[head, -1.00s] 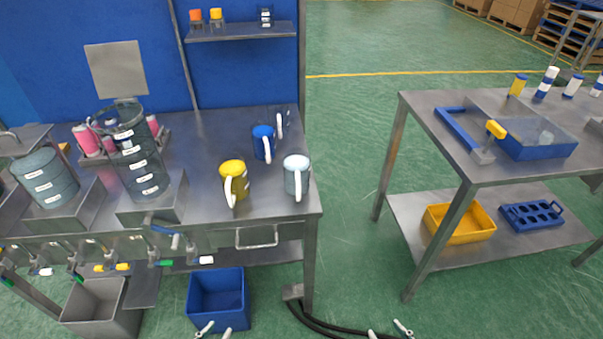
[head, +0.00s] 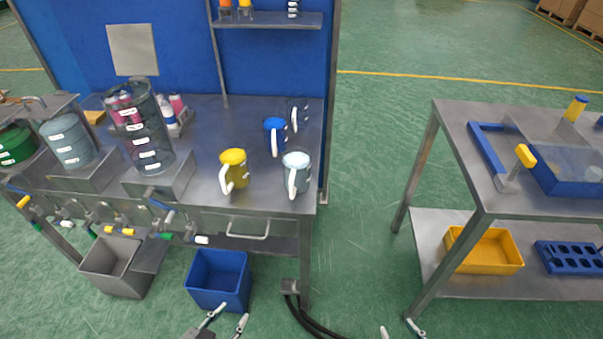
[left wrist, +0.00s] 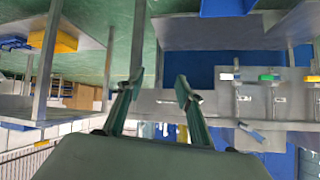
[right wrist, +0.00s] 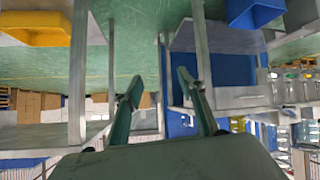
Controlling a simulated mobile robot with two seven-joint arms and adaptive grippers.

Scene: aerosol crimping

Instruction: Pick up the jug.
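Several jugs with white handles stand upright on the left steel bench: a yellow jug (head: 234,165), a pale grey-blue jug (head: 297,164) at the front right corner, a blue jug (head: 275,130) behind, and a clear one (head: 301,108) at the back. My left gripper (head: 230,316) is open and empty, low in front of the bench near the blue bin; its spread fingers also show in the left wrist view (left wrist: 157,92). My right gripper (head: 399,329) is open and empty, in front of the gap between the tables; its fingers show in the right wrist view (right wrist: 158,88).
The steel bench (head: 213,110) also carries a tall clear labelled cylinder (head: 147,120) and a grey drum (head: 68,143). Coloured valves line its front edge. A blue bin (head: 217,278) and a grey bin (head: 115,262) are below. A second table (head: 455,122) stands right, with open floor between.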

